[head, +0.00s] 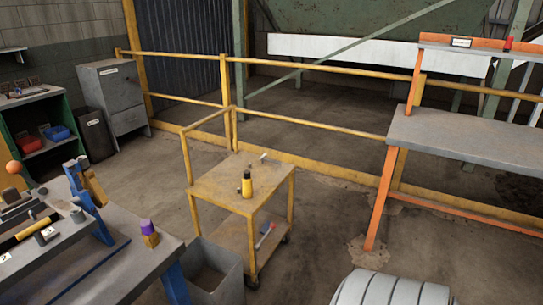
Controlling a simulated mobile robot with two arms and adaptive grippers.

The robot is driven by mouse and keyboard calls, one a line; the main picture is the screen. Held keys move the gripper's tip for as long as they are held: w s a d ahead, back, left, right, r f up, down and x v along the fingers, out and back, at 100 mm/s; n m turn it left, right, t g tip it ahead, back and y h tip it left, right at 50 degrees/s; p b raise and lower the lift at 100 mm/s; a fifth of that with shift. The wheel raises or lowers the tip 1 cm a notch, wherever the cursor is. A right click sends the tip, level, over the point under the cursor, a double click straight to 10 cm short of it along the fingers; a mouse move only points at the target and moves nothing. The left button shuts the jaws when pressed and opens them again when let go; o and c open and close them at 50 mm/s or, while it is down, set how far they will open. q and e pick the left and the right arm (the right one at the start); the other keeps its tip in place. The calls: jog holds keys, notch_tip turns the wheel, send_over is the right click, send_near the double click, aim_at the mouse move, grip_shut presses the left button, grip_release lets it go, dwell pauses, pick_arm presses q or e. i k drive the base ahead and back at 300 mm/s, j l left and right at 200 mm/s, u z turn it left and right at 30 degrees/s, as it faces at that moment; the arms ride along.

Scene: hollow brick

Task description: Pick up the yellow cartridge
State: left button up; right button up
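A yellow cylinder with a dark top (247,186) stands upright on the top of a yellow cart (213,187) in the middle of the view. A second yellow cylinder (36,228) lies on its side on the grey workbench (95,270) at the left. I cannot tell from this view which of the two is the cartridge.
A purple-topped item (149,232) stands near the workbench's right corner. A grey bin (214,272) is beside the cart. Yellow railings (310,67) run behind it. An orange-framed bench (470,137) stands right. Floor between cart and bench is open.

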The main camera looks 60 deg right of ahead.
aim_at(247, 184)
jog(key=z, duration=1.65)
jog(key=i+l+u, duration=0.1)
jog(key=u, duration=0.3)
jog(key=i+l+u, duration=0.15)
jog(key=u, duration=0.3)
jog(key=i+l+u, duration=0.1)
jog(key=l+u, duration=0.15)
jog(key=u, duration=0.15)
jog(key=l+u, duration=0.2)
jog(key=u, duration=0.25)
